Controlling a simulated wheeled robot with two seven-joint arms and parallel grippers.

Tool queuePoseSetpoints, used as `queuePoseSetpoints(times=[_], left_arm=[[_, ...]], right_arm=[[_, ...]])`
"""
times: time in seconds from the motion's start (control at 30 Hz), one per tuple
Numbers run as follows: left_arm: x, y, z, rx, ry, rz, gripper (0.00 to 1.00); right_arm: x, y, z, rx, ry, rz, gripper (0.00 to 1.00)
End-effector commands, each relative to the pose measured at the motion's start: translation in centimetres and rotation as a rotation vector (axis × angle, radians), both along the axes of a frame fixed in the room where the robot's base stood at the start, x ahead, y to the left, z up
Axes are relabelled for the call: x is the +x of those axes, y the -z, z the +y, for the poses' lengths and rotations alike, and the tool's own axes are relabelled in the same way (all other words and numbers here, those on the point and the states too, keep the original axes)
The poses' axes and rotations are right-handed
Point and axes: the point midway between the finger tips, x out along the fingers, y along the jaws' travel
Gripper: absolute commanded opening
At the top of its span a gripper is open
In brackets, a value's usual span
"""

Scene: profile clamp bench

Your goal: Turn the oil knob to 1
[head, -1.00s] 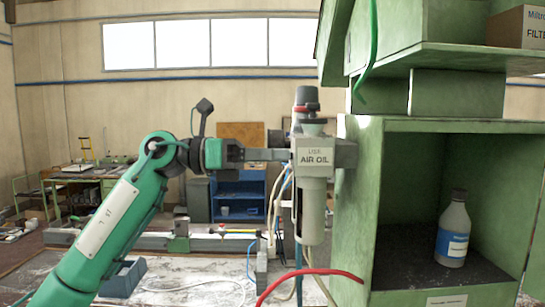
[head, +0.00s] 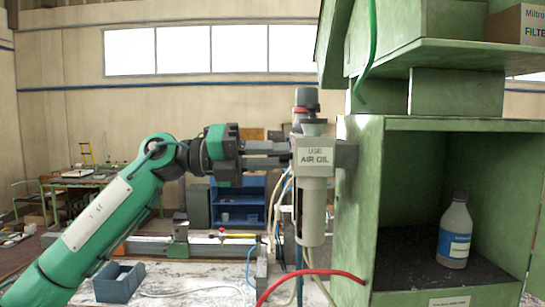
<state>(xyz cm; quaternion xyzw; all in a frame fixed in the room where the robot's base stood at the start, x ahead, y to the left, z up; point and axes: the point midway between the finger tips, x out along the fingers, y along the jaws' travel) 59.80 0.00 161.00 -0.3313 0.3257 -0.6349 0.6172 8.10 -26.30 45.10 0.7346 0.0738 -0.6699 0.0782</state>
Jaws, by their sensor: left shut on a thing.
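The grey lubricator unit (head: 313,185), labelled "USE AIR OIL", is fixed to the left side of the green cabinet. A dark cap with a red ring (head: 306,98) tops it. My left gripper (head: 281,154) reaches in level from the left, its fingertips at the unit's left side. It is shut on the oil knob there, which the fingers hide. No number or mark on the knob can be read. My right gripper is not in view.
The green cabinet (head: 357,215) stands close on the right, with a white bottle (head: 455,232) on its shelf. A red hose (head: 325,272) and pale cables (head: 277,205) hang below and behind the unit. A blue-grey bin (head: 119,284) sits lower left.

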Motion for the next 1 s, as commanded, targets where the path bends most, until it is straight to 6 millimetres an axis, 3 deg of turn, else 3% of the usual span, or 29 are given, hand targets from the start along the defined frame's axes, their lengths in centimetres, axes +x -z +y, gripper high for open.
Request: queuePoseSetpoints(times=[0.7,0.73,0.83,1.0], left_arm=[[0.04,-0.16,0.06,-0.004,-0.002,0.080,0.00],[0.04,-0.16,0.06,-0.004,-0.002,0.080,0.23],[0.03,-0.13,0.05,-0.003,-0.001,0.080,0.42],[0.02,-0.07,0.03,-0.002,-0.001,0.080,0.42]], right_arm=[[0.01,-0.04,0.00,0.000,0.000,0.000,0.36],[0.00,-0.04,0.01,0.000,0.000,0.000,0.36],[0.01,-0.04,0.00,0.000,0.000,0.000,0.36],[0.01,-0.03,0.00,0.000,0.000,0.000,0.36]])
